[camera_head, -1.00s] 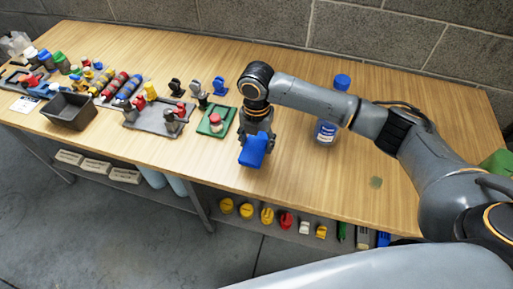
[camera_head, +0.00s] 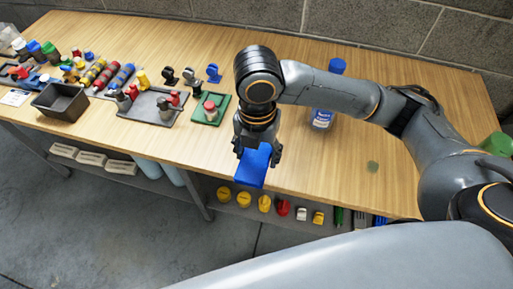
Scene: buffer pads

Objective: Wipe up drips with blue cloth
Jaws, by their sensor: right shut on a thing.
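My right gripper (camera_head: 257,152) is shut on the blue cloth (camera_head: 253,168) and holds it near the front edge of the wooden table. I cannot tell whether the cloth touches the tabletop. A small greenish round spot (camera_head: 373,166), which looks like a drip, lies on the table to the right of the gripper. A blue-capped bottle with a blue label (camera_head: 322,119) stands behind my right forearm, which hides its middle. My left gripper is not in view.
The wooden table (camera_head: 300,180) is bare between gripper and spot. To the left are a green pad (camera_head: 222,103) with a red-topped jar, a grey tray (camera_head: 140,104) and a dark bin (camera_head: 60,105). A green object (camera_head: 497,143) is at the right edge.

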